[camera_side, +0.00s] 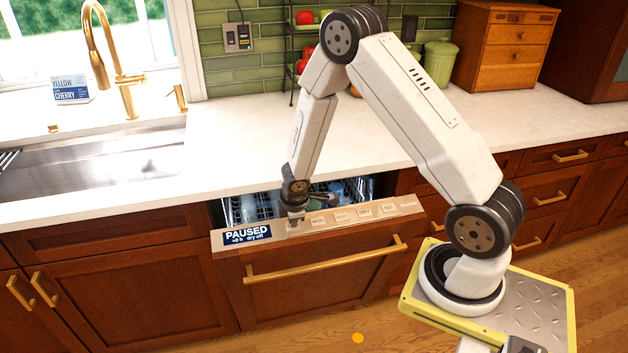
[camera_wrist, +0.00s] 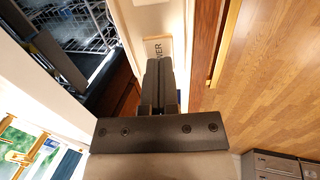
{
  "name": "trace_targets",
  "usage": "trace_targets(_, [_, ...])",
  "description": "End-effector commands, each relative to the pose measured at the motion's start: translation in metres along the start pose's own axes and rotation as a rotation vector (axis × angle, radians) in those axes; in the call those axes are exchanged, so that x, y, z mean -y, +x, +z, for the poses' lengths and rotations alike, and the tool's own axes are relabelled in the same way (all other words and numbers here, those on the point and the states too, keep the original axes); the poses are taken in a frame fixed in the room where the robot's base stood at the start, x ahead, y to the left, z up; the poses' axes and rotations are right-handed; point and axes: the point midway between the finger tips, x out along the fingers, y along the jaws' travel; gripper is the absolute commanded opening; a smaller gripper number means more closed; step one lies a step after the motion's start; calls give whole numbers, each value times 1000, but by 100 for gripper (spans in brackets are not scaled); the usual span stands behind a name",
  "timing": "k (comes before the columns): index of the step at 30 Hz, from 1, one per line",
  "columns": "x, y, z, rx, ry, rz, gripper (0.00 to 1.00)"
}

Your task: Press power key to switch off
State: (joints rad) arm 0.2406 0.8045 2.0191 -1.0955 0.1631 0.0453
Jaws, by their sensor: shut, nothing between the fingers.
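The dishwasher door is partly open, and its top edge carries a control panel (camera_side: 390,209) with a row of labelled keys. The blue display (camera_side: 247,234) at the panel's left end reads PAUSED, with "dry off" in smaller text. My gripper (camera_side: 294,218) points down at the panel, just right of the display. In the wrist view my gripper (camera_wrist: 160,68) has its dark fingers together and empty. The power key (camera_wrist: 152,42) shows just beyond the fingertips, its label partly covered and reading "WER". I cannot tell whether the fingertips touch it. The gripper hides this spot in the side view.
The door's gold handle (camera_side: 330,262) runs below the panel. The dish rack (camera_side: 245,208) shows behind the door, under the white countertop edge (camera_side: 230,183). The sink (camera_side: 95,160) is at left. The wooden floor in front is mostly clear.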

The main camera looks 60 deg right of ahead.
Motion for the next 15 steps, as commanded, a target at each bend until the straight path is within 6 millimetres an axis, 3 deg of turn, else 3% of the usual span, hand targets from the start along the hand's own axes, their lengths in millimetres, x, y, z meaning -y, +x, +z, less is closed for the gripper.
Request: trace_targets(15, [0, 8, 0, 0, 1, 0, 0])
